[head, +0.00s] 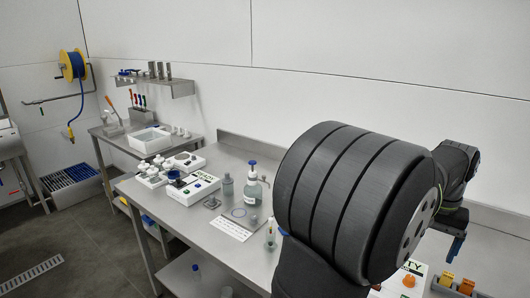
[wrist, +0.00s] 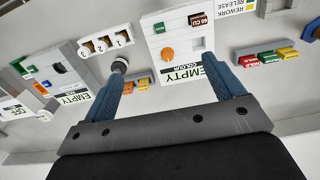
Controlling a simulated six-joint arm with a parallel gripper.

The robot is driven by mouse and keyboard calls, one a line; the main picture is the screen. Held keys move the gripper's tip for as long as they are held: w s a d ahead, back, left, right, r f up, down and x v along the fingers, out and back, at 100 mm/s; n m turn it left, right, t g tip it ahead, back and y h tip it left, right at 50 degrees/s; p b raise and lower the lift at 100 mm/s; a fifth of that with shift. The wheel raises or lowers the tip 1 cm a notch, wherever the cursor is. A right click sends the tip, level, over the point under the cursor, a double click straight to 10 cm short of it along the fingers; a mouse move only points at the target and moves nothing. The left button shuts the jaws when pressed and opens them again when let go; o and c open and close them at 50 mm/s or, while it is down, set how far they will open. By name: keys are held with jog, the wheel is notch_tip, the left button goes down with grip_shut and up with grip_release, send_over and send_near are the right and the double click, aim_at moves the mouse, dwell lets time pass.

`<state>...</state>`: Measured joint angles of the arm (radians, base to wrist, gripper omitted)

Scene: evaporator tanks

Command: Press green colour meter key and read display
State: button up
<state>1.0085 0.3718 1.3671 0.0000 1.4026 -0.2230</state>
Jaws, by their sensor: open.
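The colour meter (wrist: 180,40) is a white box, seen upside down in the wrist view. It carries a green key (wrist: 159,27), an orange knob (wrist: 167,54), a dark red tile (wrist: 198,19) with small text that seems to read "60 CU", and a card reading "EMPTY" and "COLOUR". In the head view, part of a white box with an orange knob (head: 408,280) shows below my arm. My gripper (wrist: 164,62) is open, its two blue fingers apart with nothing held between them. It appears above the bench, with neither finger seen touching the green key.
A numbered white rack (wrist: 104,43) and a dark-capped item (wrist: 119,65) are beside the left finger. A holder with red, green and yellow tags (wrist: 265,57) is to the right. A pump bottle (head: 251,190) and other instruments stand farther along the bench (head: 180,214).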

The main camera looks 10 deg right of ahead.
grip_shut()
dwell(1.4)
